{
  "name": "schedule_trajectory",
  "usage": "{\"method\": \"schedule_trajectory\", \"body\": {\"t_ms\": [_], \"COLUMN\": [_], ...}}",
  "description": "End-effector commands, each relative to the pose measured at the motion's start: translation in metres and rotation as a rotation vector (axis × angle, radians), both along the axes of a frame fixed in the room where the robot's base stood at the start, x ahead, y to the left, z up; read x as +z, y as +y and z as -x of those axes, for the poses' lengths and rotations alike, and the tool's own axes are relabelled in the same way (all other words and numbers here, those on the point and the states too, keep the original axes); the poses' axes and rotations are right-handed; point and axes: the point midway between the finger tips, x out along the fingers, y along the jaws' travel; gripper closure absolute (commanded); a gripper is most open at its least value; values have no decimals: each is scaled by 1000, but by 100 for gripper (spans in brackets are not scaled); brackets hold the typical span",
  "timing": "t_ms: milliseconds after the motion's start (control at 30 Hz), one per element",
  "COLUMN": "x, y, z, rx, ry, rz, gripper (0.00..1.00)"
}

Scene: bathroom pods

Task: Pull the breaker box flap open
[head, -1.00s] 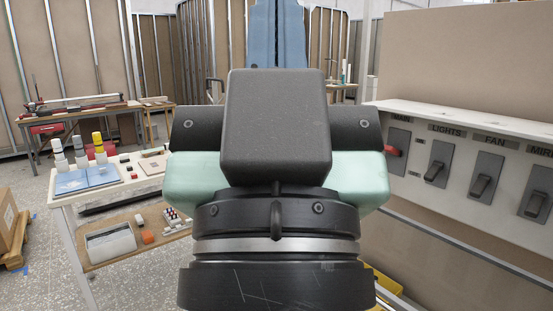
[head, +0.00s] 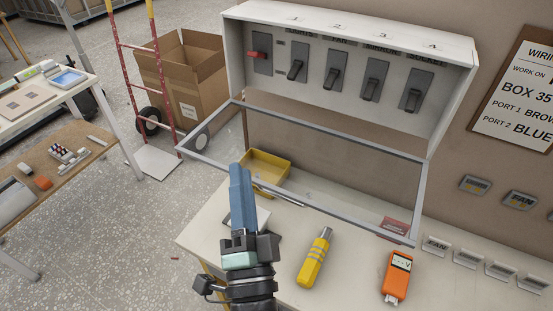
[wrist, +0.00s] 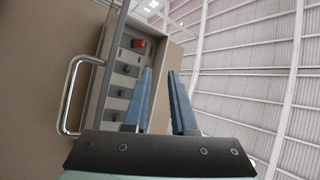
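A yellow bin (head: 265,168), a yellow tool (head: 315,258) and an orange meter (head: 397,275) are on the bench (head: 345,285). A cardboard box (head: 190,75) and red hand truck (head: 120,45) stand at left. Floor at lower left is clear.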

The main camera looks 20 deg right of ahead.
Motion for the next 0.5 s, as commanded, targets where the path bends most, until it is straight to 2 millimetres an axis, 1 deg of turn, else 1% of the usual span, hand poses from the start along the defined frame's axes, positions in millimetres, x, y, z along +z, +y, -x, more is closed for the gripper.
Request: {"method": "schedule_trajectory", "body": {"t_ms": [33, 100, 200, 300, 333, 433, 500], "x": [-26, -57, -86, -101, -103, -103, -100], "y": [-9, -17, -23, -26, -27, -30, -34], "z": [15, 34, 57, 69, 70, 66, 59], "rx": [-24, -58, -99, -124, -128, -131, -130], "ry": [27, 37, 41, 40, 38, 36, 35], "rz": [-95, -206, -316, -371, -378, -387, -384], "gripper": [75, 75, 75, 75, 75, 75, 75]}}
